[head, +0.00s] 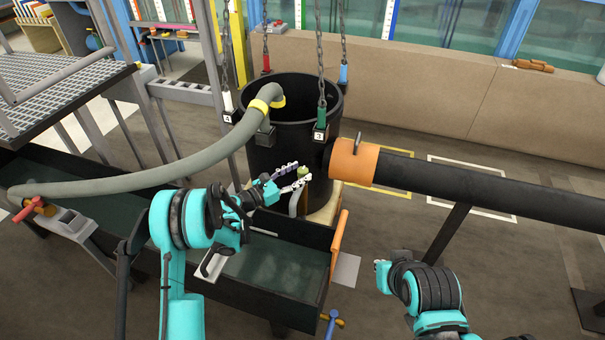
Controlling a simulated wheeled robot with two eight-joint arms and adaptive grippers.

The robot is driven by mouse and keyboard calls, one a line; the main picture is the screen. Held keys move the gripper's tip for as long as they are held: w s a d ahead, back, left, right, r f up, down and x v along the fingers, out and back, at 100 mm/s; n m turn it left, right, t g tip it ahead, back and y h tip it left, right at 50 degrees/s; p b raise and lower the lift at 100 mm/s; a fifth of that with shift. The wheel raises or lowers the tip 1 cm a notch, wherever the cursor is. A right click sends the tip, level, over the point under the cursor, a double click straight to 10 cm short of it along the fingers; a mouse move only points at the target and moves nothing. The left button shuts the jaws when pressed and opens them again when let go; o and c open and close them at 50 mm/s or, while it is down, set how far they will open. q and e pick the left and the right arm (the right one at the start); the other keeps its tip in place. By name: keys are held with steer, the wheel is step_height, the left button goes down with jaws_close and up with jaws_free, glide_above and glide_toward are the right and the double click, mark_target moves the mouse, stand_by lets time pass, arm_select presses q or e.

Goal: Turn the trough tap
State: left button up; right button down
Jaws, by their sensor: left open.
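The long black trough (318,268) holds greenish water and runs across the lower left. A blue tap (331,323) with an orange-brown part sits low at its near right end. A red-handled tap (36,207) shows at the far left by the trough's rim. My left gripper (294,178) is open above the trough, in front of the black tub, well above and left of the blue tap. A small green thing (304,172) shows at its fingertips; I cannot tell whether they touch. My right gripper (382,275) is at lower right, right of the blue tap; its fingers are unclear.
A black tub (292,139) hangs on chains behind my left gripper. A grey hose (130,183) arches from it to the left. A black pipe (480,188) with an orange collar (353,162) extends right. Floor is free around the lower middle.

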arm_select(q)
steer(key=shift+x, duration=1.05)
steer(key=c, duration=1.2)
steer(key=shift+n+t+y, duration=0.4)
steer(key=shift+t, duration=0.1)
steer(key=n+t+y, duration=0.4)
steer(key=y, duration=0.1)
steer(key=shift+s+d+y, duration=0.1)
steer(key=shift+d+y, duration=0.1)
steer(key=shift+y, duration=0.1)
steer(key=n+t+y, duration=0.1)
steer(key=n+y, duration=0.2)
steer(key=y, duration=0.1)
steer(key=n+t+y, duration=0.1)
steer(key=n+y, duration=0.2)
steer(key=y, duration=0.2)
steer(key=shift+n+y, duration=0.3)
steer(key=shift+n, duration=0.1)
steer(key=n+g+y, duration=0.2)
steer(key=n+y, duration=0.1)
steer(key=y, duration=0.1)
steer(key=n+g+y, duration=0.1)
steer(key=n+y, duration=0.2)
steer(key=y, duration=0.2)
steer(key=shift+g, duration=0.4)
steer(key=n+g+y, duration=0.5)
steer(key=g, duration=0.1)
steer(key=shift+a+n+g+y, duration=0.1)
steer(key=shift+n+g+y, duration=0.2)
steer(key=shift+n+g, duration=0.15)
